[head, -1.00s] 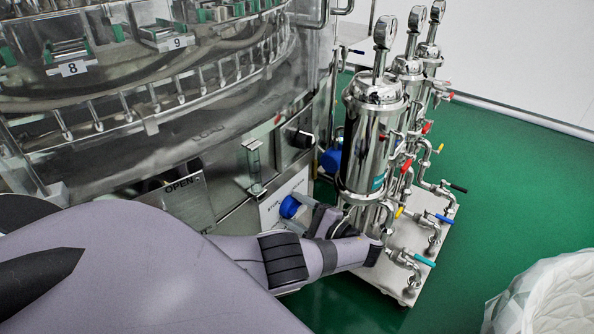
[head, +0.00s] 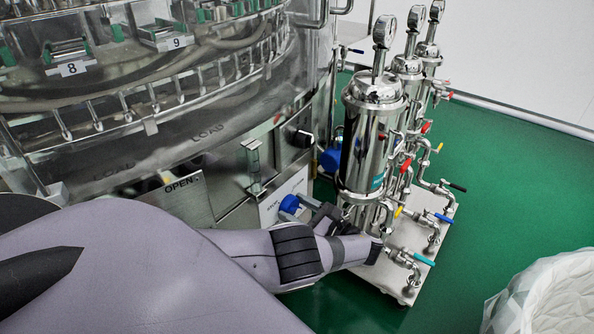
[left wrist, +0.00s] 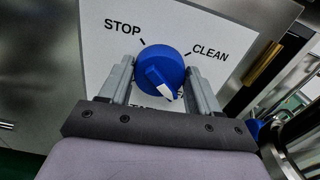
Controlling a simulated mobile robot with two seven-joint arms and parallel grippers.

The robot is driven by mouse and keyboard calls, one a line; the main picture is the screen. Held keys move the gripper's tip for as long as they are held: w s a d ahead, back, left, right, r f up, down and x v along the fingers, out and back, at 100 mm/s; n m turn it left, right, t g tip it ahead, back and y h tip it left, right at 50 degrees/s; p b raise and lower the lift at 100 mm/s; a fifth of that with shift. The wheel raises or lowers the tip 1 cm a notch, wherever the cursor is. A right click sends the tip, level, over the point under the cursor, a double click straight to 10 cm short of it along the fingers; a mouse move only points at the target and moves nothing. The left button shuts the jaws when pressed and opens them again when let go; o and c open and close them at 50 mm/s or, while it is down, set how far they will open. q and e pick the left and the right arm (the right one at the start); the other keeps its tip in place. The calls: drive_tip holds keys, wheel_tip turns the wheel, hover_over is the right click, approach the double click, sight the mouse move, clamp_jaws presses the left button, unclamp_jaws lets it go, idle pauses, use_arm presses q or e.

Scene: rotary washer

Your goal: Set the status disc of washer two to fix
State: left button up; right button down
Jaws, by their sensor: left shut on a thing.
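The status disc is a round blue knob (left wrist: 160,73) with a white pointer, on a white label panel (left wrist: 100,50) with the words STOP and CLEAN. The pointer aims down and to the right in the left wrist view, below the CLEAN mark. Lettering under the knob is mostly hidden by my gripper. My left gripper (left wrist: 159,80) is shut on the knob, one finger on each side. In the head view the blue knob (head: 289,205) sits at the fingertips of my left gripper (head: 302,211). My right gripper is not in view.
The large steel washer (head: 130,130) fills the left, with a black rotary switch (head: 303,139) above the panel. Steel filter housings (head: 372,140) with gauges and coloured valves stand on a cart (head: 405,270) close to my left arm. A white-lined bin (head: 545,295) is at lower right.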

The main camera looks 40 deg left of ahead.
use_arm(q)
drive_tip(key=shift+m, duration=0.7)
drive_tip(key=o, duration=1)
drive_tip(key=shift+o, duration=0.2)
drive_tip(key=shift+d, duration=0.1)
drive_tip(key=d+b, duration=0.2)
drive_tip(key=d, duration=0.5)
drive_tip(key=shift+w, duration=0.4)
